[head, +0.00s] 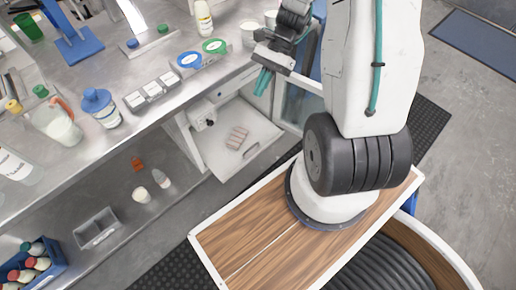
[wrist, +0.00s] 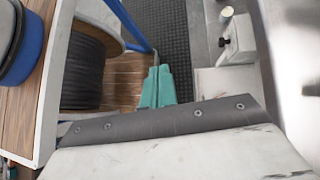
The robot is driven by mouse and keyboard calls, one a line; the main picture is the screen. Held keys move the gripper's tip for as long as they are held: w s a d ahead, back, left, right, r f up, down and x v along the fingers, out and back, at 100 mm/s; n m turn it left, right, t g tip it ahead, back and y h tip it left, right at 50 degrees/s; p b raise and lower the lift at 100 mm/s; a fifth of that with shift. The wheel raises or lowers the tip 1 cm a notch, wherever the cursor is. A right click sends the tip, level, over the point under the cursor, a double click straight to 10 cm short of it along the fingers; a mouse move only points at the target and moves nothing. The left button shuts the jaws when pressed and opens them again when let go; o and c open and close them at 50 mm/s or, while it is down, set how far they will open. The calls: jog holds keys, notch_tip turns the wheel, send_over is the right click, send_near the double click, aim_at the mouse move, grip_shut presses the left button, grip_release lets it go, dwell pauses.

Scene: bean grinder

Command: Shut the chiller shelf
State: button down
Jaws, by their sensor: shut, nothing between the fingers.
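The chiller shelf (head: 262,130) is a white tray pulled out from under the steel counter in the head view. Several small pinkish-brown items (head: 237,138) lie on it, and a slot shows near its front edge. A white box-like fitting (head: 203,116) sits at its back left. A glass-paned door (head: 298,106) stands open at its right. My gripper (head: 263,81) has teal fingers, shut and empty, above the shelf's right back side near the counter edge. The fingers also show in the wrist view (wrist: 158,87), beside a pale surface that may be the shelf (wrist: 225,85).
The steel counter (head: 130,135) holds a jug (head: 52,122), a blue-lidded jar (head: 101,107), a blue-lidded tub (head: 190,62) and a green-lidded tub (head: 215,48). A lower ledge carries a grey bin (head: 96,228) and small bottles. A black ribbed mat (head: 432,125) lies on the floor.

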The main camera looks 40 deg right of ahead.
notch_tip(320, 180, down, 11)
jog(key=w+d+m+t+y, duration=0.2)
jog(key=d+m, duration=0.1)
jog(key=m, duration=0.5)
jog(key=m+t+h, duration=0.5)
jog(key=m+t, duration=0.1)
jog(key=m, duration=2.4)
send_near(258, 153)
jog(key=w+a+f, duration=0.1)
jog(key=w+a, duration=0.1)
jog(key=w+a+f, duration=0.2)
jog(key=a, duration=0.1)
jog(key=shift+w+f, duration=0.2)
jog(key=shift+d, duration=0.1)
